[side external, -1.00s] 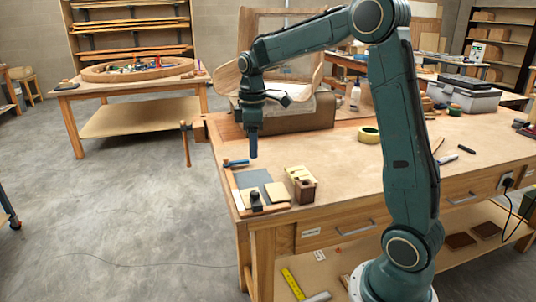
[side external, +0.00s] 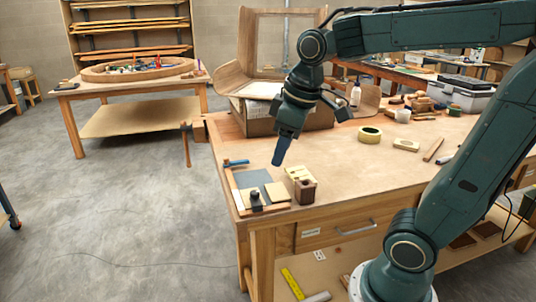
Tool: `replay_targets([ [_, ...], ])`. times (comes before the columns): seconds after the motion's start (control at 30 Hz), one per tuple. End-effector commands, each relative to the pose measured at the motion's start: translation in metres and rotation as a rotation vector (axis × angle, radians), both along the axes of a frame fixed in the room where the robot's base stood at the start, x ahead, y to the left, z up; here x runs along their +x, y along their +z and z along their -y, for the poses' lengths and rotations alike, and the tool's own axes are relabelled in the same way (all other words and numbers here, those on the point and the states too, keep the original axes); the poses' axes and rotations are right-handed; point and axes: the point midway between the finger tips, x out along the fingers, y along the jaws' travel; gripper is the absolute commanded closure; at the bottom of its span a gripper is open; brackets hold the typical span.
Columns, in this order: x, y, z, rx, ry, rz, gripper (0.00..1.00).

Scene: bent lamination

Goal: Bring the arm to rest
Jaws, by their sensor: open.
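A board with grey and tan sheets (side external: 254,184) and a dark knob lies at the bench's front left corner. A blue-handled tool (side external: 236,162) lies behind it. A bent wood form (side external: 260,60) stands behind my gripper. A tape roll (side external: 369,135) lies to the right on mostly clear bench.

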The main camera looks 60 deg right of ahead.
Motion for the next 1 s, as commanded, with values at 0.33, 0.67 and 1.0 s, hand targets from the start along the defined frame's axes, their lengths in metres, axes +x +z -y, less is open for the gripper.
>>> replay_targets([
  [0.33, -0.060, -0.009, -0.026, 0.065, -0.115, 0.129, 0.52],
  [0.67, -0.088, -0.021, -0.035, 0.116, -0.181, 0.194, 0.52],
  [1.0, -0.090, -0.022, -0.036, 0.120, -0.186, 0.196, 0.52],
])
